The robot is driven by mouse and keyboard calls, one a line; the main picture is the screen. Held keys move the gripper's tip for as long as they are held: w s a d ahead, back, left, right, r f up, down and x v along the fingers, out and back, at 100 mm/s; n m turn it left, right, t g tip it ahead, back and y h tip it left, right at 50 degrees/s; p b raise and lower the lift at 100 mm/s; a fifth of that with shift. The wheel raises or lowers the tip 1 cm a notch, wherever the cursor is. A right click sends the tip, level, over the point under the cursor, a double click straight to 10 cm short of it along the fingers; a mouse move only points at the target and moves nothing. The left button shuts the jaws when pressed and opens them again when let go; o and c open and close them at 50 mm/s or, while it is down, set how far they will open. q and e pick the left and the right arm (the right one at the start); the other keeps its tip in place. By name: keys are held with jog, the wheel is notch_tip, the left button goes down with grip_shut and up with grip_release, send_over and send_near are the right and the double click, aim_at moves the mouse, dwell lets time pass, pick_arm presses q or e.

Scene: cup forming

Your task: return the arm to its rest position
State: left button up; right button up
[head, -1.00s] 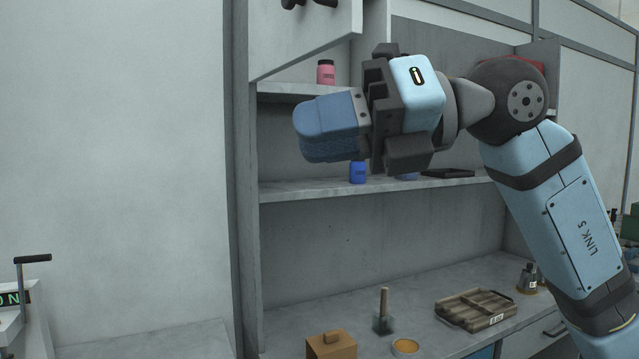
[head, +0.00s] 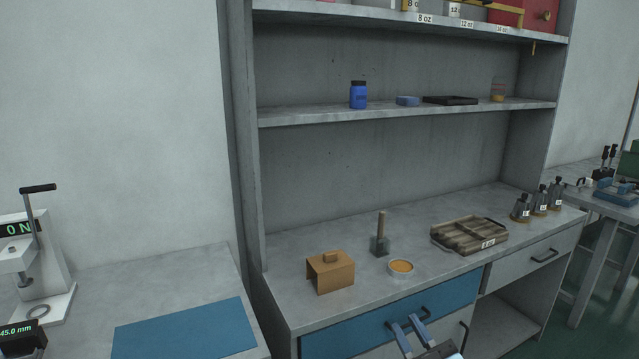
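My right gripper (head: 406,321) shows small at the bottom of the head view, right of centre. The rest of my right arm is mostly below the picture edge. My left gripper is not in view.
The bench top (head: 340,240) carries a brown box (head: 331,273), a handled tool (head: 381,240), a round dish (head: 401,268), a tray (head: 468,236) and several small weights. Shelves (head: 320,112) stand behind. A press (head: 40,260) and blue mat (head: 185,330) are left.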

jog(key=s+d+f+m+g+h, duration=0.1)
jog(key=s+f+m+g+h, duration=0.15)
jog(key=s+f, duration=0.5)
jog(key=s+d+f+m+g+h, duration=0.15)
jog(key=s+f+g, duration=0.3)
jog(key=f, duration=0.65)
jog(key=s+d+f+m+g+h, duration=0.1)
jog(key=s+f+m+g+h, duration=0.15)
jog(key=s+f, duration=0.6)
pick_arm(q)
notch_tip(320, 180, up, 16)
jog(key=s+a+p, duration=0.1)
jog(key=p, duration=2.1)
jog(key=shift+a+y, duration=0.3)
pick_arm(e)
notch_tip(320, 180, up, 15)
jog(key=d, duration=0.1)
jog(key=shift+d, duration=0.4)
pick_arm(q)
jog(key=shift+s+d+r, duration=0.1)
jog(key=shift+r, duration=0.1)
pick_arm(e)
jog(key=shift+r+y, duration=0.1)
jog(key=shift+y, duration=0.15)
jog(key=shift+w, duration=0.15)
